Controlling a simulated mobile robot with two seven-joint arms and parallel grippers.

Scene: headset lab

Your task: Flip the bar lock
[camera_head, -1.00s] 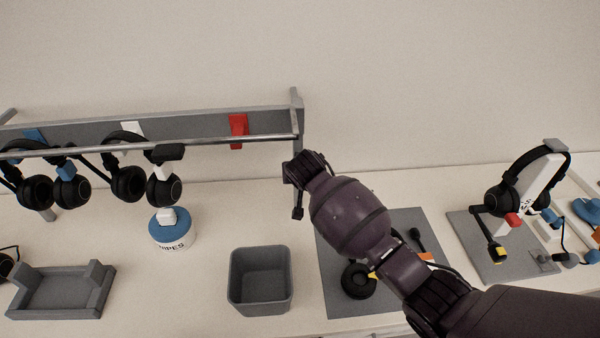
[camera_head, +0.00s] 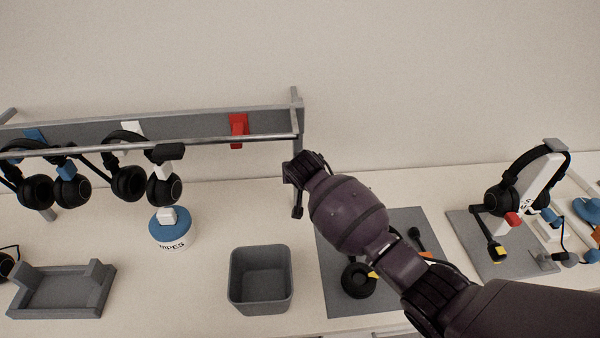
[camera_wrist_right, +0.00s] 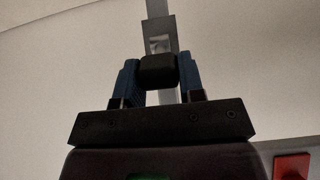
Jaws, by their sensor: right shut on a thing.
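The rack's front bar (camera_head: 220,139) runs across the left half of the head view and meets the upright post (camera_head: 297,120) at its right end. My right arm reaches up to this post, and its dark wrist covers the area just below the bar's end. In the right wrist view my right gripper (camera_wrist_right: 158,78) has its blue-padded fingers on both sides of a black block (camera_wrist_right: 158,68), which I take for the bar lock's knob. The block sits in front of a grey post (camera_wrist_right: 160,28). The fingertips are hidden in the head view. My left gripper is not in view.
Several headphones (camera_head: 127,184) hang at the rack's left. A wipes tub (camera_head: 172,232), a grey bin (camera_head: 260,280) and a grey tray (camera_head: 62,290) stand in front. A grey mat (camera_head: 340,300) lies under my arm. A headset stand (camera_head: 540,185) is at the right.

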